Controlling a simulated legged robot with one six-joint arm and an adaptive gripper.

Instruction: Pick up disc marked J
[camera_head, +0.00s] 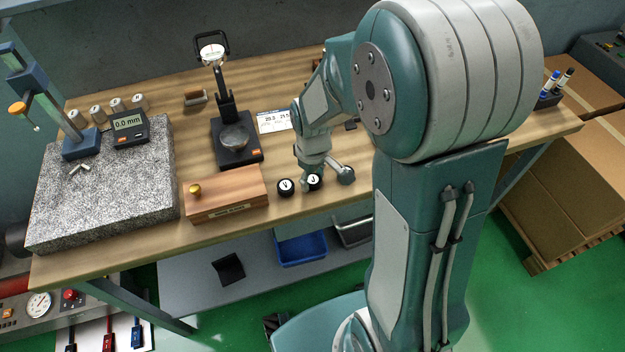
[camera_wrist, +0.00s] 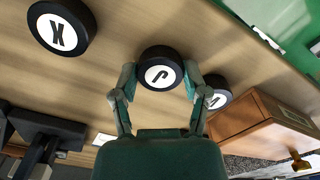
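The disc marked J (camera_wrist: 161,73) is black with a white face and a black letter. In the wrist view it sits between the two fingertips of my gripper (camera_wrist: 160,75), one finger close along each side. I cannot tell whether both fingers press on it or stand just clear. In the head view the J disc (camera_head: 314,181) is at the front of the wooden bench, right under my gripper (camera_head: 312,176), which partly covers it. Whether it is lifted does not show.
A disc marked V (camera_head: 286,187) stands just left of J in the head view. Another disc, apparently marked X (camera_wrist: 61,27), shows in the wrist view. A wooden box (camera_head: 227,194), a black gauge stand (camera_head: 238,153) and a granite plate (camera_head: 100,205) lie to the left.

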